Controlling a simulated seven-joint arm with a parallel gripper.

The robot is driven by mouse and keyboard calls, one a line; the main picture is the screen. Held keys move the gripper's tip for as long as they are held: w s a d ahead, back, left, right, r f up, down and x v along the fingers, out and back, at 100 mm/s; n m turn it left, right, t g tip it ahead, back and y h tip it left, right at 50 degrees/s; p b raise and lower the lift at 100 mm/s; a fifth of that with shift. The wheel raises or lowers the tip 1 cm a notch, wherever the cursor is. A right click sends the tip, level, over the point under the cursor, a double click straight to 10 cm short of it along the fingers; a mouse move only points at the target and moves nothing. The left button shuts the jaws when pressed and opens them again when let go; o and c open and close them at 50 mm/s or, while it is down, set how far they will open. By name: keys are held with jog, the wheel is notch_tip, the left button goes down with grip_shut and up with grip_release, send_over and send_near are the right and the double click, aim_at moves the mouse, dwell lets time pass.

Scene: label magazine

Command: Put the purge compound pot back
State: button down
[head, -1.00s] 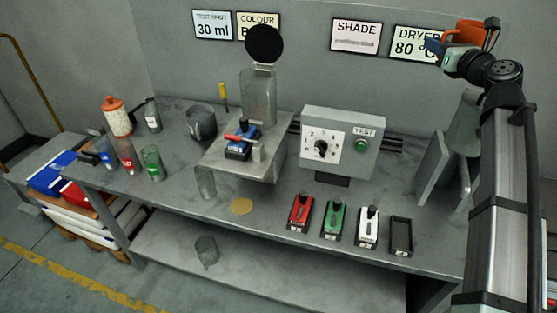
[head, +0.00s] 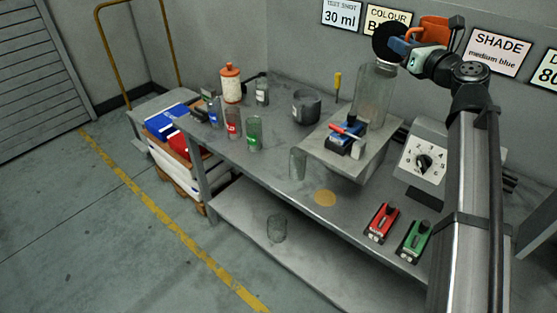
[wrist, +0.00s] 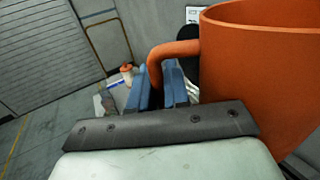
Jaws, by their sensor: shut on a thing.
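My gripper (head: 402,45) is raised high at the upper right of the head view. Its blue fingers (wrist: 160,88) are shut on the handle of an orange pot (head: 434,29). The pot is held well above the bench (head: 270,178), touching nothing else that I can see. A dark grey pot (head: 306,107) with a pale label stands on the bench, left of the machine.
A white bottle with an orange cap (head: 231,84) and several clear containers, one with a red label (head: 233,122), stand at the bench's left end. The clear hopper (head: 373,92) rises behind my gripper. Red (head: 382,222) and green (head: 414,240) blocks sit at the front edge.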

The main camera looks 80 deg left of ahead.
jog(key=s+a+f+n+g+h, duration=0.1)
jog(key=s+a+f, duration=0.15)
jog(key=s, duration=0.65)
jog(key=s+a+f+n+g, duration=0.1)
jog(key=s+a+f+g, duration=0.15)
jog(key=s, duration=0.55)
jog(key=s+a+f+n+g+h, duration=0.15)
jog(key=s+f, duration=0.25)
jog(key=s, duration=0.5)
jog(key=s+a+f+t, duration=0.1)
jog(key=s+a+f, duration=0.1)
jog(key=s+f, duration=1.05)
jog(key=shift+m+y, duration=0.35)
jog(key=shift+w+d+f, duration=0.1)
jog(key=shift+f, duration=4.65)
jog(key=shift+w+d+f, duration=0.1)
jog(key=shift+f, duration=4.65)
jog(key=shift+f, duration=0.15)
jog(key=c, duration=1.1)
grip_release()
